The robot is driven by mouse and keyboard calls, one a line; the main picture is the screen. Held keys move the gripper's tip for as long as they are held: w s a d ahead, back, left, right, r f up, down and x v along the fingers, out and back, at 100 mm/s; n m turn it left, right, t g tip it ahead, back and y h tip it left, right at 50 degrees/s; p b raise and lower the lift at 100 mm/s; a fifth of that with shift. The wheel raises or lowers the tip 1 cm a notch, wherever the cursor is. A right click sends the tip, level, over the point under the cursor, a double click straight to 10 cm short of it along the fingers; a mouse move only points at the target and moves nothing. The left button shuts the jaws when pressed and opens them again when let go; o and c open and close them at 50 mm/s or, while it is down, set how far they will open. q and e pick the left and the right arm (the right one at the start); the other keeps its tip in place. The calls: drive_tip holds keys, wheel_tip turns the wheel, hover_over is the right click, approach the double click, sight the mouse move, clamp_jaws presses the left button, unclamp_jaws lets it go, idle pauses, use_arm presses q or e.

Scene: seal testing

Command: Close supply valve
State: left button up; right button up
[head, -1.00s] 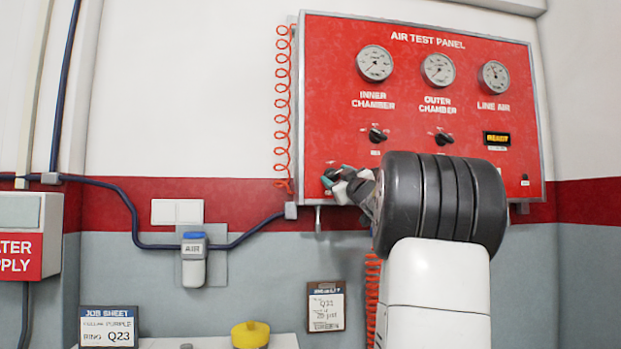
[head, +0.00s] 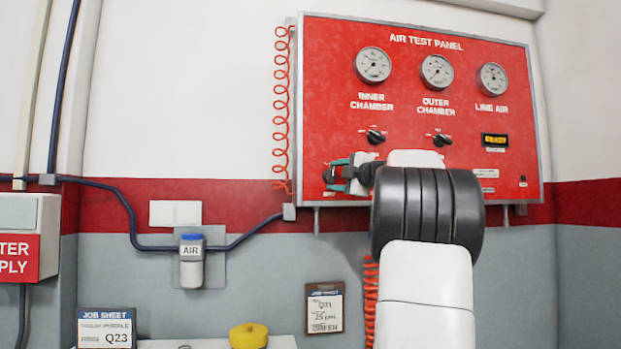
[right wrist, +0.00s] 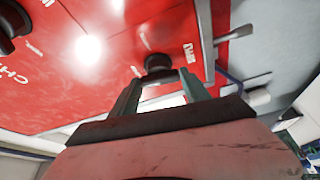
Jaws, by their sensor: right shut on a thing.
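The red air test panel (head: 470,75) hangs on the wall, with gauges along its top and two dark knobs below. My right gripper (head: 337,177) is at the panel's lower left corner, shut on the supply valve. In the right wrist view, the dark round valve knob (right wrist: 157,62) stands at the tips of the two greenish fingers (right wrist: 158,80), against the red panel. In the head view the gripper and wrist hide most of the valve, and I cannot tell its turn angle. My left gripper is not in view.
The inner chamber knob (head: 373,137) and outer chamber knob (head: 438,139) sit above my right arm. A coiled orange hose (head: 281,110) hangs at the panel's left edge. A blue-capped air unit (head: 191,262) is on the wall. A yellow object (head: 249,336) stands below.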

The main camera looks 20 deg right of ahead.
drive_tip(key=shift+n+g, duration=0.4)
drive_tip(key=shift+n, duration=0.4)
drive_tip(key=o, duration=1.4)
drive_tip(key=shift+s+d, duration=0.2)
drive_tip(key=shift+s, duration=1.1)
drive_tip(key=shift+s+d, duration=0.15)
drive_tip(key=shift+s, duration=1.1)
drive_tip(key=shift+s+d, duration=0.2)
drive_tip(key=shift+s, duration=1.1)
